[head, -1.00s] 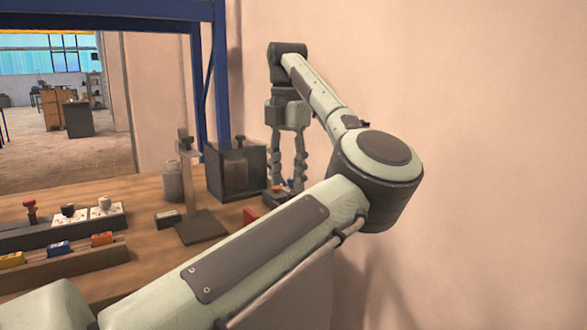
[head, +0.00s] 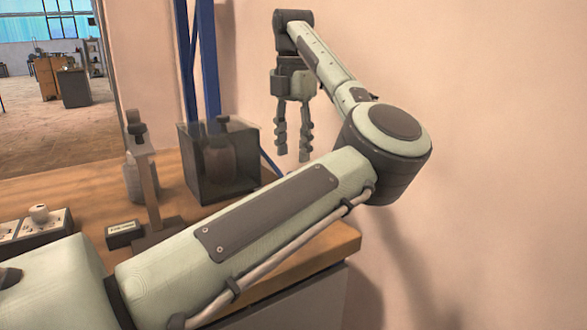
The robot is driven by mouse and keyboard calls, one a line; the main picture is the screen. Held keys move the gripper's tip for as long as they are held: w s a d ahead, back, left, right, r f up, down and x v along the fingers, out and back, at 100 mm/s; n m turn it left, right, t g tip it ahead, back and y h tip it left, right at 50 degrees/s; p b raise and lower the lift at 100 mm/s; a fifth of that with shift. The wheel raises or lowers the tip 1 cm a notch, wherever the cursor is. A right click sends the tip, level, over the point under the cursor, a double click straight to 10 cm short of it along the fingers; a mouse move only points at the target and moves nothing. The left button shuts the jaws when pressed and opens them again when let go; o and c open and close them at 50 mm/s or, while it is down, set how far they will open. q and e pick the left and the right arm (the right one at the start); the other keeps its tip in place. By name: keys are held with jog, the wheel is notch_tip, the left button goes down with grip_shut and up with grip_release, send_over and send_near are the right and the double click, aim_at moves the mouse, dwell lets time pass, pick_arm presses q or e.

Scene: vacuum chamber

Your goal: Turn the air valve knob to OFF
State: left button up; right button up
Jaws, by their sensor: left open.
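My left gripper (head: 293,156) hangs fingers-down to the right of the clear, dark-tinted chamber box (head: 190,168). Its two fingers are apart with nothing between them, and wall shows behind them. A pale knob (head: 39,213) sits on a white plate at the lower left edge of the head view, well away from the gripper. I cannot tell whether it is the air valve knob, and no OFF marking can be read. My left forearm hides part of the bench below the gripper. My right gripper is not in view.
The wooden bench (head: 325,250) ends at a corner near the pink wall (head: 480,120). A bottle stands inside the chamber box. A metal stand (head: 148,190), a grey bottle (head: 136,183) and a small labelled black box (head: 124,234) stand left of it. A blue post (head: 208,60) rises behind.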

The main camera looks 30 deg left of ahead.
pick_arm(q)
notch_tip(320, 180, down, 6)
jog(key=shift+r, duration=0.1)
grip_shut()
dwell(0.5)
